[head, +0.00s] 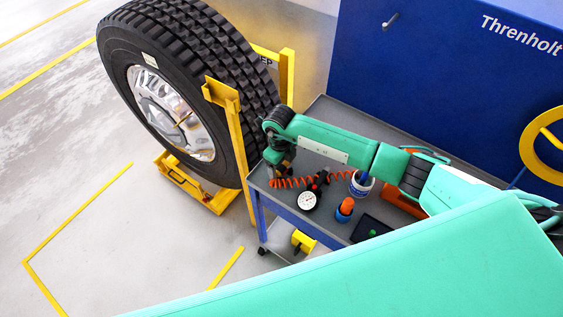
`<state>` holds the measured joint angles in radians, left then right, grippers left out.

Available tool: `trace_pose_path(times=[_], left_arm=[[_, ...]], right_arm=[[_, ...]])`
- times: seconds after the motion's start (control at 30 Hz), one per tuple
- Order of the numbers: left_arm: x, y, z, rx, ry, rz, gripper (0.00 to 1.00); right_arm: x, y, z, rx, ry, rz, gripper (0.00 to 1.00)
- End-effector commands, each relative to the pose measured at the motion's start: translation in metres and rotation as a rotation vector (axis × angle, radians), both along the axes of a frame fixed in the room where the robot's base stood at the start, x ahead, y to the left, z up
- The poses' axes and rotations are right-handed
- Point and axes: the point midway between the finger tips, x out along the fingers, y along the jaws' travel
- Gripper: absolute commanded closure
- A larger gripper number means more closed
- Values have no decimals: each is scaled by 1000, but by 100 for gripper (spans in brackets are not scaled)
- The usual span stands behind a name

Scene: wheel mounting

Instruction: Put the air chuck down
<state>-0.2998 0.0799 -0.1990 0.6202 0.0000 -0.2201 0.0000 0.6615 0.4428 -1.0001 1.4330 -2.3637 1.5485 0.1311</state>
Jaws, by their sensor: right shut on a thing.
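My right gripper (282,170) reaches over the left end of the grey cart (335,225), pointing down. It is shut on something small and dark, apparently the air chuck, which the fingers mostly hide. The orange coiled hose (288,183) runs from beside the fingers to the right. A round white pressure gauge (307,200) with a dark handle lies on the cart top just right of the gripper. I cannot tell whether the held thing touches the cart. My left gripper is not in view.
A large truck tyre (185,60) with a shiny rim stands in a yellow stand (236,140) left of the cart. A white-and-blue tub (361,184), an orange-and-blue bottle (344,210) and a dark tray (369,229) crowd the cart. A blue machine (430,70) stands behind.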

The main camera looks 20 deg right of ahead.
Motion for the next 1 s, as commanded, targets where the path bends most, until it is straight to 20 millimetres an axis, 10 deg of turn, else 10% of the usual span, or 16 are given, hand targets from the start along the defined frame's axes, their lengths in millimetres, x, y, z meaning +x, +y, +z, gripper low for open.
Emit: trace_pose_path(times=[0.4, 0.43, 0.53, 1.0], left_arm=[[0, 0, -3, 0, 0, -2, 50], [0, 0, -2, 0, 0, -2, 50], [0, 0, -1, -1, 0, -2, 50], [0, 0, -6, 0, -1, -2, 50]], right_arm=[[0, 0, -10, 0, -1, 0, 55], [0, 0, -9, 1, -1, 0, 22], [0, 0, -9, 1, -1, 0, 4], [2, 0, 5, 1, -6, 2, 4]])
